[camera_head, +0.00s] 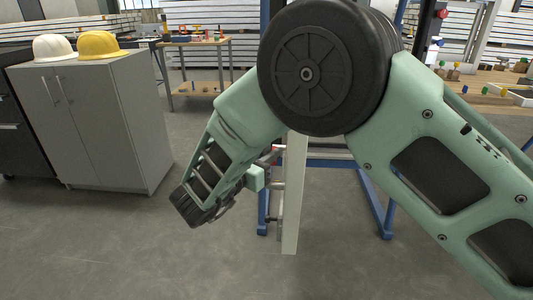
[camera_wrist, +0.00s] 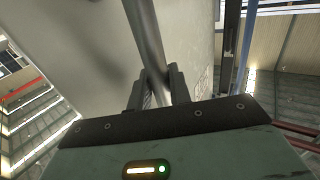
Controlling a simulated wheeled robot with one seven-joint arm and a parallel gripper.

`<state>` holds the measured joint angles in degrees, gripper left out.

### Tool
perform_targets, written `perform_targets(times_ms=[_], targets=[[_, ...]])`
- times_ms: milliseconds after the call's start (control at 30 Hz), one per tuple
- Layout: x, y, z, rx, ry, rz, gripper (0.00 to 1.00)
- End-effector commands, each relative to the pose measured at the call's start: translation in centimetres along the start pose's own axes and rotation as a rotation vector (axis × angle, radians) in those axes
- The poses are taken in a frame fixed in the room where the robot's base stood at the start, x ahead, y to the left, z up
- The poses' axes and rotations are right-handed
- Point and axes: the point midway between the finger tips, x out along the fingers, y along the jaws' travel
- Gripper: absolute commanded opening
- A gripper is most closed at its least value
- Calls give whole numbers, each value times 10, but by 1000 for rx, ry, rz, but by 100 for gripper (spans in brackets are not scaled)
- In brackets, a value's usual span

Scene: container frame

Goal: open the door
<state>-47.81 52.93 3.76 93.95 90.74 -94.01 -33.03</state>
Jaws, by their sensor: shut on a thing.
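The door (camera_head: 293,200) shows in the head view as a narrow pale upright panel, seen nearly edge-on in front of the blue frame. In the wrist view its pale grey face (camera_wrist: 185,40) fills the middle. A round metal handle bar (camera_wrist: 146,32) runs down that face and passes between the two dark fingers of my gripper (camera_wrist: 158,82). The gripper is shut on this bar. In the head view my gripper (camera_head: 268,168) is at the door's left side, and my arm hides the door's upper part.
The blue frame (camera_head: 378,205) stands behind and right of the door on the floor. A grey cabinet (camera_head: 105,125) with a white and a yellow helmet (camera_head: 99,44) stands at left. A wooden workbench (camera_head: 195,70) is farther back. The floor (camera_head: 130,245) at front left is clear.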

Motion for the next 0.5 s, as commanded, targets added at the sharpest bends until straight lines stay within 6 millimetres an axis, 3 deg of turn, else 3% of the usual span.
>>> perform_targets(times_ms=[233,267,333,500], targets=[[2,0,-1,1,3,1,0],[2,0,-1,1,3,1,22],[2,0,-1,1,3,1,39],[1,0,-1,1,2,0,39]])
